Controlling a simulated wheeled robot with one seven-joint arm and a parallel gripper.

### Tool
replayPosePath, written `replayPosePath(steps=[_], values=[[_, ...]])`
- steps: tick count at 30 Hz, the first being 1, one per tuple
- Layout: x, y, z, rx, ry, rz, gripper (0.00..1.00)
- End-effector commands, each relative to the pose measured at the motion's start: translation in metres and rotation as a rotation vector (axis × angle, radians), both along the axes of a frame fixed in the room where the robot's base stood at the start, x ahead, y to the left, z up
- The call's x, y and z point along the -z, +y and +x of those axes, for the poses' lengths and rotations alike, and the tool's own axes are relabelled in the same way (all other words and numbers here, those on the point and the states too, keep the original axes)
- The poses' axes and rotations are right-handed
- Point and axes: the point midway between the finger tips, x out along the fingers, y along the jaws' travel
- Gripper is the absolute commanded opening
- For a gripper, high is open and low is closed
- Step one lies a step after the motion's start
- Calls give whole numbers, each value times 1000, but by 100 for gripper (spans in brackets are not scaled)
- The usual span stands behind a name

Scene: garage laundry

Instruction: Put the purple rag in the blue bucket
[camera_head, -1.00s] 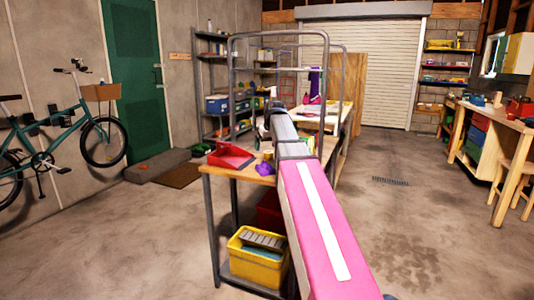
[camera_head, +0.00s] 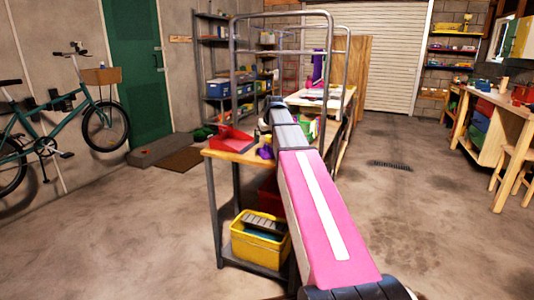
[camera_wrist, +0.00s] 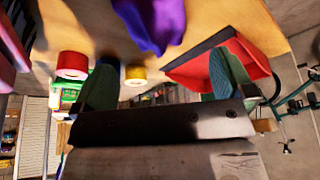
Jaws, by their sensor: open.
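The purple rag (camera_head: 265,152) lies in a small heap on the near end of the wooden workbench (camera_head: 228,155), left of my arm in the head view. In the wrist view the rag (camera_wrist: 152,22) is at the top middle, on the tan bench top. My gripper (camera_wrist: 160,64) is open, with its two green fingers spread apart. The rag shows beyond the gap between them, and nothing is held. My arm hides the gripper in the head view. I cannot make out a blue bucket in either view.
A red dustpan-like item (camera_head: 232,138) sits beside the rag and also shows near one finger in the wrist view (camera_wrist: 218,62). Red (camera_wrist: 72,65) and yellow (camera_wrist: 135,75) round items are nearby. A yellow bin (camera_head: 258,248) is below.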

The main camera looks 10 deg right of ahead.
Motion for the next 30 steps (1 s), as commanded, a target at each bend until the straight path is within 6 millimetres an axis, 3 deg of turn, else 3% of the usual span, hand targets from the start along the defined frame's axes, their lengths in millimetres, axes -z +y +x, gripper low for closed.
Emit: replayPosePath(steps=[7,16,24,29,30], values=[[13,-1,6,0,-1,0,100],[49,-1,21,0,1,0,100],[52,-1,22,0,-1,0,100],[52,-1,22,0,-1,0,48],[52,-1,22,0,-1,0,48]])
